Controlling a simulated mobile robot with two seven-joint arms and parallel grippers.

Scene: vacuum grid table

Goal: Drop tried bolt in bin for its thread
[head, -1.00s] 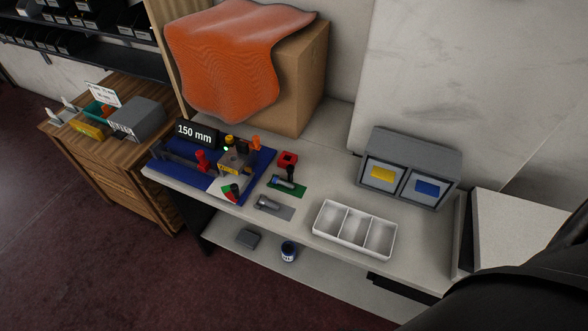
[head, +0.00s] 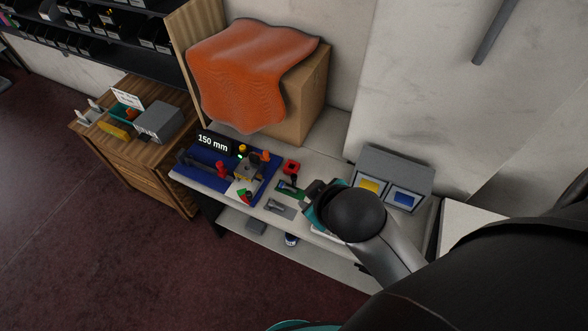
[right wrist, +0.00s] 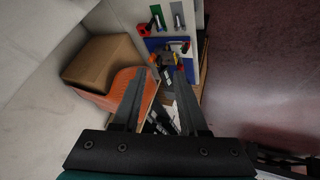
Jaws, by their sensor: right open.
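A grey two-compartment bin (head: 394,158) stands at the table's back right, with a yellow label (head: 371,186) on the left opening and a blue label (head: 403,198) on the right. A bolt (head: 288,188) lies on a green pad, and another bolt (head: 276,206) lies on a grey pad in front of it. In the right wrist view one bolt shows on the green pad (right wrist: 157,13) and one on the grey pad (right wrist: 178,11). My right gripper (right wrist: 166,74) is open and empty, above the table to the right of the pads. My left gripper is out of view.
A blue fixture board (head: 212,174) with a 150 mm display (head: 212,143) is at the table's left. A red square piece (head: 291,167) sits behind the pads. My right arm mostly hides a white tray. A cardboard box (head: 306,105) with orange cloth stands behind.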

